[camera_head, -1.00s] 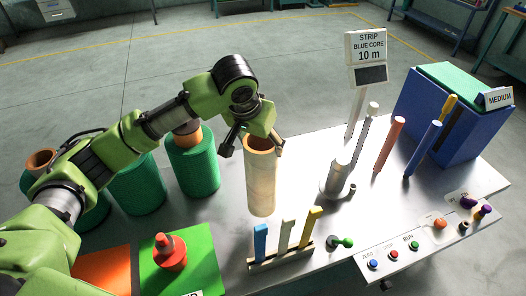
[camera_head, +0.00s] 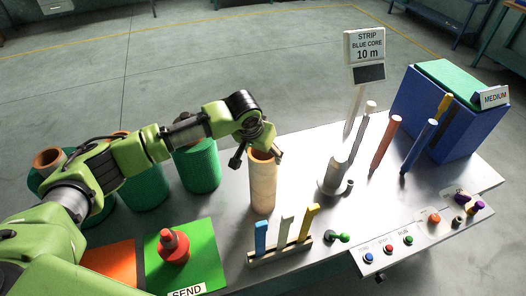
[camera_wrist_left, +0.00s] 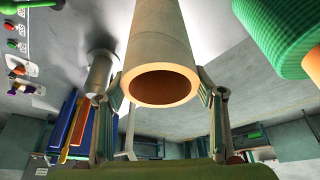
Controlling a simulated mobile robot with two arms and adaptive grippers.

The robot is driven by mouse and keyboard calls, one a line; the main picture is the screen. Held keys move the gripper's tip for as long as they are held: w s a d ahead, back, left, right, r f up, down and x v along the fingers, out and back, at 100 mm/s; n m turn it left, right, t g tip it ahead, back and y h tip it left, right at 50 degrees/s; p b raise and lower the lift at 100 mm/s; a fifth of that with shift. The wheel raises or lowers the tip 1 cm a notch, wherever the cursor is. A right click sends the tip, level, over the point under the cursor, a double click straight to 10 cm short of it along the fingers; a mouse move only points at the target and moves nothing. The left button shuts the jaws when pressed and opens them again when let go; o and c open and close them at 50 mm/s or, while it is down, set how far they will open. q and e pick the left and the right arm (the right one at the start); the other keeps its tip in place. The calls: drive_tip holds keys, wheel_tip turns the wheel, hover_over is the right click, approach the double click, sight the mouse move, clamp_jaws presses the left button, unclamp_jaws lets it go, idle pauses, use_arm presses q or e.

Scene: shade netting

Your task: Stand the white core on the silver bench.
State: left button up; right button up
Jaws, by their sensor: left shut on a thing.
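The white core (camera_head: 262,188) is a pale, hollow tube with a brown inside, upright at the middle of the silver bench (camera_head: 225,232). Its lower end appears at the bench top; whether it touches cannot be told. My left gripper (camera_head: 258,150) is at its upper rim, shut on it. In the left wrist view, the white core (camera_wrist_left: 160,48) runs away from the camera, its open end between the two fingers (camera_wrist_left: 163,105). My right gripper is not in view.
Green netting rolls (camera_head: 197,168) stand to the left. A rack of coloured strips (camera_head: 280,254) is just in front of the core. A metal post (camera_head: 333,177) and coloured rods (camera_head: 385,145) stand to the right, with a blue box (camera_head: 445,115) beyond. A red-knobbed piece (camera_head: 174,247) sits front left.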

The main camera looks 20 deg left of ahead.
use_arm(q)
drive_tip(key=o, duration=2.1)
drive_tip(key=b+v, duration=0.2)
drive_tip(key=v, duration=1)
drive_tip(key=shift+r, duration=0.15)
